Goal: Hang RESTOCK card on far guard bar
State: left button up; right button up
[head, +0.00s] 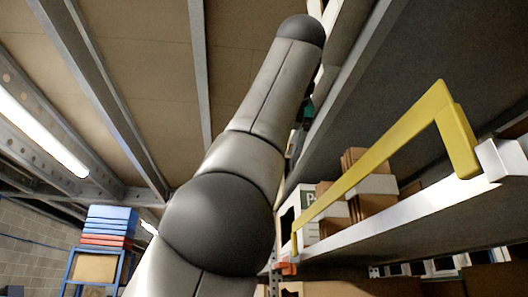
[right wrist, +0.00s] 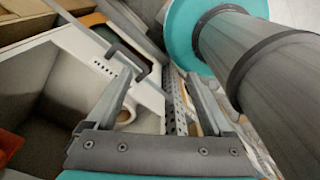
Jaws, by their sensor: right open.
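A yellow guard bar (head: 385,152) runs along the edge of a white-fronted shelf at the right of the head view, its near end bent down to the shelf. I cannot make out a card marked RESTOCK in either view. My left gripper is not in view.
My raised arm blocks the middle of the head view. Cardboard boxes (head: 368,168) stand on the shelf (head: 400,212). Blue and red bins (head: 108,225) are stacked on a blue rack at the lower left. A perforated metal upright (right wrist: 177,105) shows between my right fingers.

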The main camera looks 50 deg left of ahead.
pick_arm(q)
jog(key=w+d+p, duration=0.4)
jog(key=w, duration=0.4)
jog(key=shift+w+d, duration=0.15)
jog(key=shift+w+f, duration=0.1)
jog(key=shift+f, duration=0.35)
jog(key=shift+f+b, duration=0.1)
jog(key=shift+b, duration=0.35)
dwell(0.8)
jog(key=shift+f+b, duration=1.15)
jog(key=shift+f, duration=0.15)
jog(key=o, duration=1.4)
